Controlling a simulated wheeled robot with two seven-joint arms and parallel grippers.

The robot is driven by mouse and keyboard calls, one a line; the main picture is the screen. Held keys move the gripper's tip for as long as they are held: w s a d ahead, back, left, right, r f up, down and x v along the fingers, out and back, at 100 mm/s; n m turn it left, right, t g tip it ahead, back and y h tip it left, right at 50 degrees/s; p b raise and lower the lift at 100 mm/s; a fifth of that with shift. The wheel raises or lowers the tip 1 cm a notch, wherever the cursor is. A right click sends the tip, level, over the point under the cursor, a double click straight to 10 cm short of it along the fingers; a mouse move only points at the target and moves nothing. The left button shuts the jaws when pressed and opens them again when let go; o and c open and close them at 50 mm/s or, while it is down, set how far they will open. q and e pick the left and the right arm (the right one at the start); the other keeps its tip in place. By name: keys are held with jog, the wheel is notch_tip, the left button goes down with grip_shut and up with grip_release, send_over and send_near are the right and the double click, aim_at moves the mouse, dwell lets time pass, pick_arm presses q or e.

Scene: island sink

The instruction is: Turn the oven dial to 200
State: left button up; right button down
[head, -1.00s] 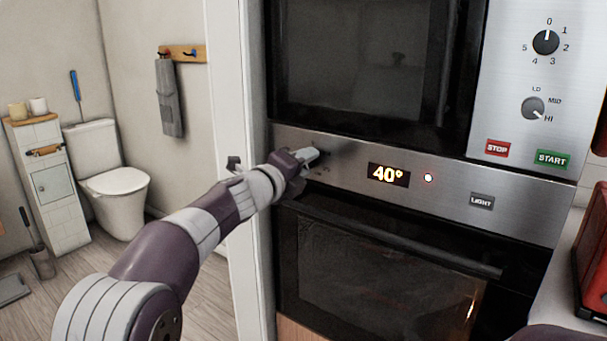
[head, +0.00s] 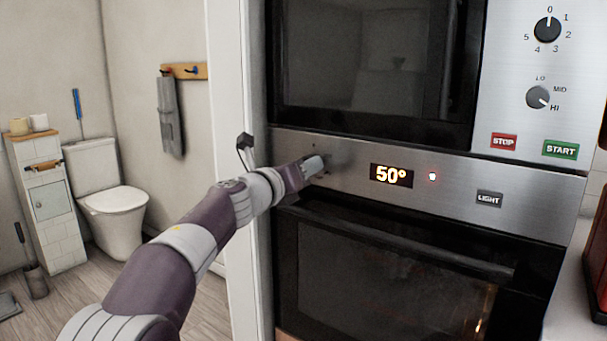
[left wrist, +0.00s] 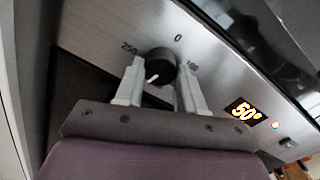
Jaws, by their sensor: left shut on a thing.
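The oven dial (left wrist: 158,68) is a round black knob with a white pointer mark on the steel panel, with 0, 250 and a partly covered number around it. My left gripper (left wrist: 158,88) is shut on the dial, one finger on each side of it. In the head view my left gripper (head: 315,165) reaches the left end of the oven panel (head: 345,165) and hides most of the dial. The oven display (head: 391,175) reads 50°; it also shows in the left wrist view (left wrist: 244,109). My right gripper is not in view.
A red indicator light (head: 432,176) and a LIGHT button (head: 489,199) sit right of the display. The oven door handle (head: 400,243) runs just below the panel. The microwave door (head: 375,60) is above, with its own knobs (head: 547,29) at the right.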

pick_arm(q)
jog(key=shift+f+m, duration=0.1)
jog(key=shift+m, duration=0.3)
jog(key=o, duration=1)
jog(key=shift+o, duration=0.2)
jog(key=shift+s+a+b, duration=0.2)
jog(key=shift+s+b, duration=0.05)
jog(key=shift+b, duration=0.1)
jog(key=b+v, duration=0.2)
jog(key=v, duration=1)
